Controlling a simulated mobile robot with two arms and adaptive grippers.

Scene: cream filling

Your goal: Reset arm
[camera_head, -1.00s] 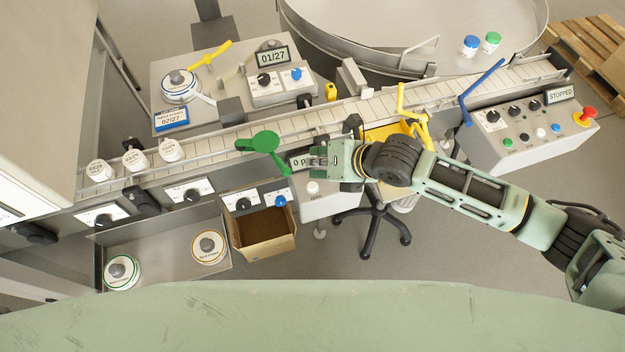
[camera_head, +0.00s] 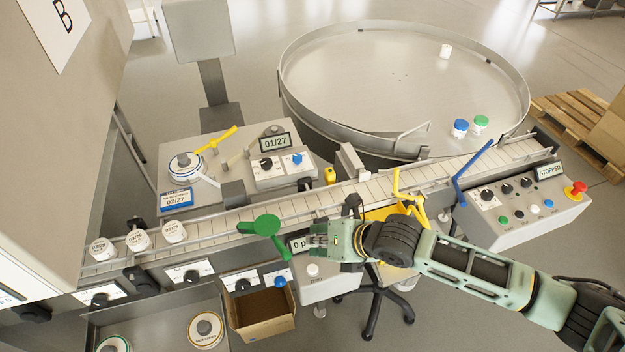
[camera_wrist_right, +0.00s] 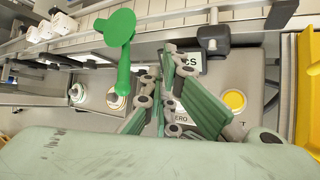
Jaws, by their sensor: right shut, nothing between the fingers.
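My right arm (camera_head: 470,265) comes in from the right in the head view and reaches over the front side of the conveyor. My right gripper (camera_head: 318,240) is shut and empty, in front of a counter display partly hidden behind it. In the right wrist view the fingers of the right gripper (camera_wrist_right: 160,105) are together with nothing between them. A green lever with a round head (camera_head: 266,225) is just left of the fingertips; it also shows in the wrist view (camera_wrist_right: 119,35). My left gripper is not in view.
The conveyor (camera_head: 350,192) carries several white jars (camera_head: 138,240) at left. Yellow guides (camera_head: 398,185) and a blue lever (camera_head: 470,175) stand near my arm. A cardboard box (camera_head: 262,315) is below left. A round turntable (camera_head: 390,80) is behind, a control panel (camera_head: 525,205) at right.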

